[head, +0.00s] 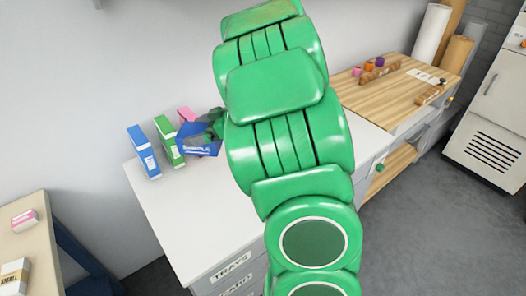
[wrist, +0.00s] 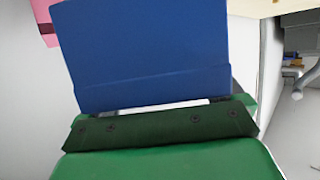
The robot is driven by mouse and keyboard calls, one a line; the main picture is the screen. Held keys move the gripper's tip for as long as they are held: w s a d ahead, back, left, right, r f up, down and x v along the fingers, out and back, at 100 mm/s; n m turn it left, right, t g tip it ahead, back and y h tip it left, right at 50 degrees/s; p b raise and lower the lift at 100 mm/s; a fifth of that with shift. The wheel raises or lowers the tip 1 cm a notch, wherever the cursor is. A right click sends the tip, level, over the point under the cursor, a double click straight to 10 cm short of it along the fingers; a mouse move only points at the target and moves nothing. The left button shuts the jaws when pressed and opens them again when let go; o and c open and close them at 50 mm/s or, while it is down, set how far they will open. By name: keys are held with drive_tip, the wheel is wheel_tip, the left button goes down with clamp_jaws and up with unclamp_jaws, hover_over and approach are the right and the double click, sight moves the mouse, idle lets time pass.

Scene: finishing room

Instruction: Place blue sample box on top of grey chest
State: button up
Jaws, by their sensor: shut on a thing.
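The blue sample box (head: 200,142), with a white "SAMPLE" label, is tilted at the end of my arm in the head view. It fills the upper middle of the wrist view as a plain blue face (wrist: 145,55). My gripper (head: 216,126) is shut on it; its fingertips are mostly hidden, and its dark edge (wrist: 165,128) shows below the box in the wrist view. A chest with a pale top (head: 195,205) and grey, labelled drawers (head: 232,272) stands below. I cannot tell whether the box touches its top.
A blue box (head: 143,152), a green box (head: 168,141) and a pink box (head: 186,115) stand at the chest's back left. The front of the top is bare. A wooden-topped bench (head: 390,95) is at right, a beige table (head: 40,240) at left. My arm hides the middle.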

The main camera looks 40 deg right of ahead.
drive_tip(key=shift+s+d+f, duration=0.2)
drive_tip(key=shift+s+d, duration=0.05)
drive_tip(key=shift+d, duration=0.05)
drive_tip(key=shift+w+a+f, duration=0.1)
drive_tip(key=shift+f, duration=9.1)
drive_tip(key=shift+f, duration=0.15)
drive_tip(key=o, duration=0.7)
drive_tip(key=shift+r, duration=0.2)
drive_tip(key=shift+v, duration=6.05)
drive_tip(key=shift+f, duration=0.15)
